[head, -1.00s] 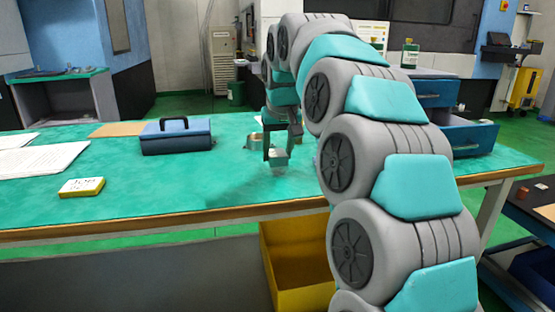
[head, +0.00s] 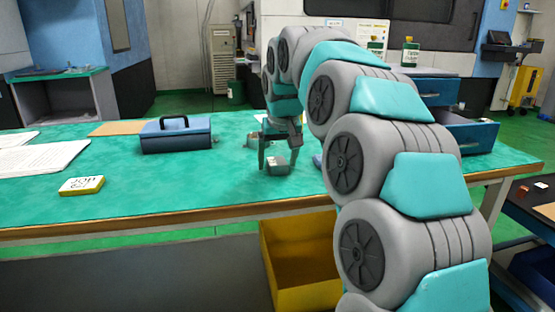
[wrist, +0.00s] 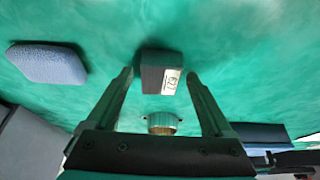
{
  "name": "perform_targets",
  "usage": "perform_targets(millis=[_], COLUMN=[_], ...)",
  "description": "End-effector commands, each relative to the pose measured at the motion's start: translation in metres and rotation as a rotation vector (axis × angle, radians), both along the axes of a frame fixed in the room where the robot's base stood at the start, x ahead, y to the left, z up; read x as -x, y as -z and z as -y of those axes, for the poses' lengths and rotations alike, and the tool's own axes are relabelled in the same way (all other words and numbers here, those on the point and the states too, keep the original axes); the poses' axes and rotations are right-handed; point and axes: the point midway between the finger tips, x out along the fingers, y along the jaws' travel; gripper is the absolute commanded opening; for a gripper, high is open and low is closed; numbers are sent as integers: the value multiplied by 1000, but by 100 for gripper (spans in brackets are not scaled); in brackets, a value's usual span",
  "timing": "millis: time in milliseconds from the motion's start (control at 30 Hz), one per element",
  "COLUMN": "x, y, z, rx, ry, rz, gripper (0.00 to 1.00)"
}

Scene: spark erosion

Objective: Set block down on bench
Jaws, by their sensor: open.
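The block (head: 277,165) is a small grey metal piece resting on the green bench top (head: 225,180). In the wrist view the block (wrist: 162,72) shows a dark side and a light marked face. My gripper (head: 278,168) is over the bench with its fingers spread, one on either side of the block. In the wrist view the open fingers (wrist: 160,80) stand apart from the block, with gaps on both sides.
A blue toolbox (head: 176,136) stands to the left, with a yellow-edged labelled box (head: 82,186) nearer the front edge. Papers (head: 40,160) lie far left. In the wrist view a round metal ring (wrist: 162,123) and a blue-grey pad (wrist: 47,63) lie near the block.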

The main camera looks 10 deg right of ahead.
Motion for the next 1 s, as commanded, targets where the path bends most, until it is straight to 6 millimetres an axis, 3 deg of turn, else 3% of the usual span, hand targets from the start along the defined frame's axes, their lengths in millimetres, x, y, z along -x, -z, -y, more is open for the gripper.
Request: perform_targets(millis=[267, 700, 1000], x=[2, 30, 43], y=[-8, -79, -107], z=[0, 0, 0], rx=[0, 0, 1], ry=[0, 1, 0], rz=[3, 7, -2], gripper=[86, 86, 86])
